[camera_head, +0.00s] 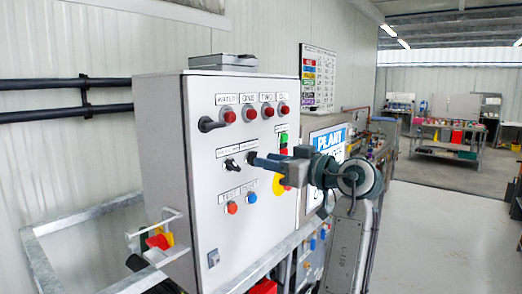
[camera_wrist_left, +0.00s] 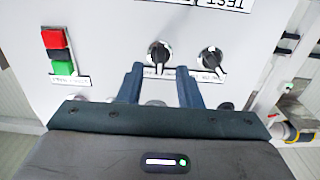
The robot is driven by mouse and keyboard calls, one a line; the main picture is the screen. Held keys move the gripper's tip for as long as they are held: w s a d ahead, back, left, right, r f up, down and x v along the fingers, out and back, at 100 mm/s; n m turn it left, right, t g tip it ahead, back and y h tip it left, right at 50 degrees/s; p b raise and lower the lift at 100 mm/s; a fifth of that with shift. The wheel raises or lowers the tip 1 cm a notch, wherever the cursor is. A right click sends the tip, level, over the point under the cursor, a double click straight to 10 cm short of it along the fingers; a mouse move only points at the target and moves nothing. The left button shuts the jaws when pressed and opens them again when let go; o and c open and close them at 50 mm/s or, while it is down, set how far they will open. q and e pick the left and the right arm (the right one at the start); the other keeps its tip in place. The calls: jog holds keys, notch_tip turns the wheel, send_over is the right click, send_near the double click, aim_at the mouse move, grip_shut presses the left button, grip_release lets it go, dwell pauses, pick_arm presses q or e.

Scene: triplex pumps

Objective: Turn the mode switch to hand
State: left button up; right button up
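Two black rotary switches sit side by side on the grey control panel (camera_head: 212,200), the left one (camera_head: 231,165) in clear view and the right one (camera_head: 250,158) partly hidden by my left gripper (camera_head: 258,161). The small labels above them are too blurred to read, so I cannot tell which is the mode switch. In the left wrist view, the panel appears upside down. There my open fingers (camera_wrist_left: 160,70) are apart on either side of one switch (camera_wrist_left: 158,52), which shows just beyond the tips. The other switch (camera_wrist_left: 211,60) is right of the fingers. My right gripper is out of view.
Red lamps (camera_head: 248,114) line the panel top, with a black handle (camera_head: 208,125) at left. Red and blue buttons (camera_head: 232,207) sit below the switches. A yellow-backed emergency stop (camera_head: 279,185) is close to my left gripper. A metal rail (camera_head: 262,268) runs along the front.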

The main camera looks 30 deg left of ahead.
pick_arm(q)
jog(key=shift+w+a+p, duration=0.1)
jog(key=shift+a+p, duration=0.3)
jog(key=shift+a, duration=1.15)
grip_shut()
